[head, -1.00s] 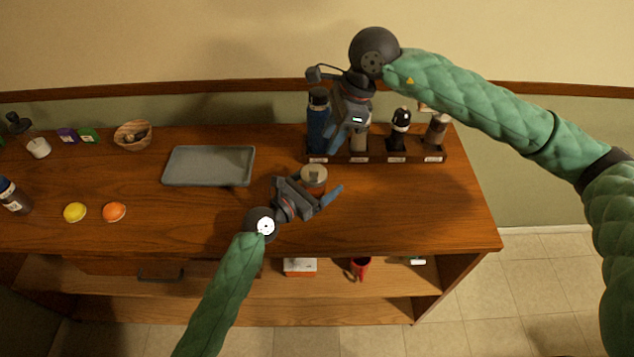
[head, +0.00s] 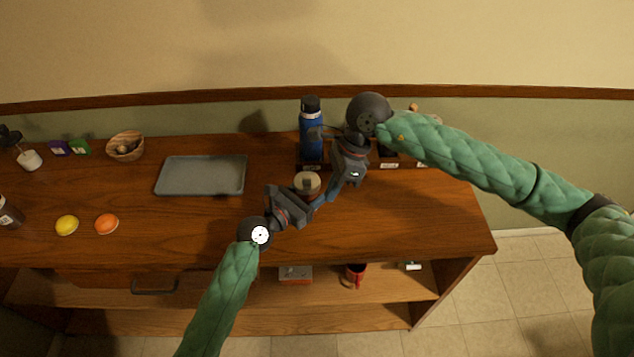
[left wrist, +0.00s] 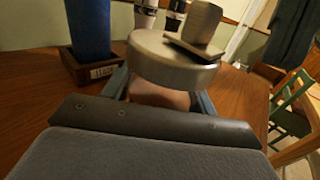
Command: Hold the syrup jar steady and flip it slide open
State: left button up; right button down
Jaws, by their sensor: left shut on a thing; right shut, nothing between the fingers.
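The syrup jar (head: 307,181) stands on the counter, with a round pale lid that has a small raised slide on top. In the left wrist view the lid (left wrist: 165,62) fills the middle and the slide (left wrist: 198,30) stands up from it; the jar body is mostly hidden below. My left gripper (head: 312,205) is shut around the jar from the front left. My right gripper (head: 328,196) is shut and empty, its fingertips low, close to the jar's right side. I cannot tell whether they touch the jar or the left gripper.
A wooden rack with a blue bottle (head: 312,135) and other bottles stands behind the jar, partly hidden by my right arm. A grey tray (head: 163,190) lies to the left. A yellow (head: 67,225) and an orange round item (head: 106,224) lie further left. The front right counter is clear.

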jog(key=s+d+f+m+g+y, duration=0.1)
jog(key=s+f, duration=0.1)
jog(key=f, duration=0.1)
jog(key=s+d+f+m+g+y, duration=0.1)
jog(key=s+d+f, duration=0.1)
jog(key=f, duration=0.1)
jog(key=s+d+f+m+g, duration=0.1)
jog(key=s+f, duration=0.1)
jog(key=f, duration=0.1)
jog(key=shift+d+f+g+y, duration=0.25)
jog(key=shift+f+g+y, duration=0.05)
jog(key=shift+g+y, duration=0.1)
jog(key=shift+s+d+f+m+g+y, duration=0.2)
jog(key=shift+d+m+g+y, duration=0.1)
jog(key=shift+m+y, duration=0.3)
jog(key=shift+w+d+r+m+y, duration=0.15)
jog(key=shift+d+m+y, duration=0.15)
jog(key=shift+m+y, duration=0.45)
jog(key=w+r+m+t+y, duration=0.1)
jog(key=w+r+m+y, duration=0.6)
jog(key=w+r+m, duration=0.1)
jog(key=shift+d+r+m+t+y, duration=0.25)
jog(key=shift+m+t+y, duration=0.15)
jog(key=shift+m, duration=0.45)
jog(key=shift+s+a, duration=0.1)
jog(key=shift+a, duration=0.05)
